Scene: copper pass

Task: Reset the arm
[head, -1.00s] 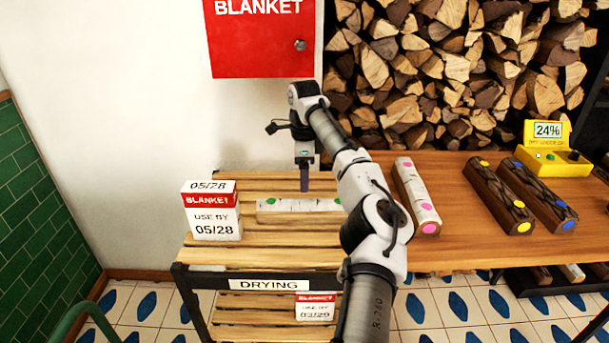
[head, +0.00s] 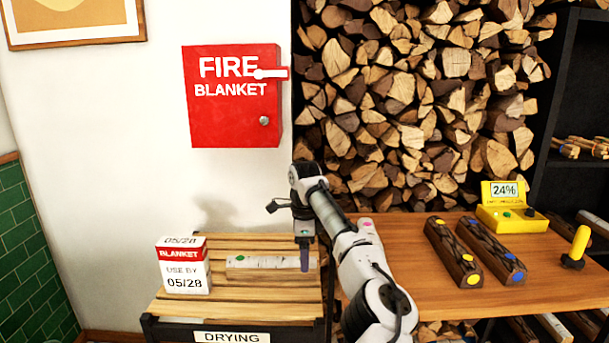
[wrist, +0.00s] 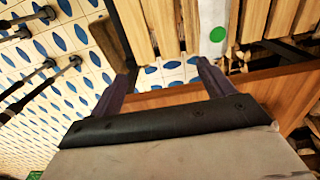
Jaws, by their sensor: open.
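My gripper (head: 304,262) hangs pointing down at the right end of the drying rack in the head view. In the wrist view its two dark purple fingers (wrist: 165,72) are spread apart with nothing between them. A pale birch log (head: 262,264) with a green dot lies on the rack's top slats (head: 215,303), beside and behind the gripper; its right end is partly covered. The log (wrist: 212,12) also shows in the wrist view, beyond the right finger. My arm reaches up from the bottom of the head view.
A blanket box (head: 183,280) stands on the rack's left. On the right, a wooden table (head: 400,260) holds two dark logs (head: 453,255) and a yellow meter (head: 512,220). A pink-dotted log is mostly hidden behind my arm. A red fire blanket cabinet (head: 225,125) hangs above.

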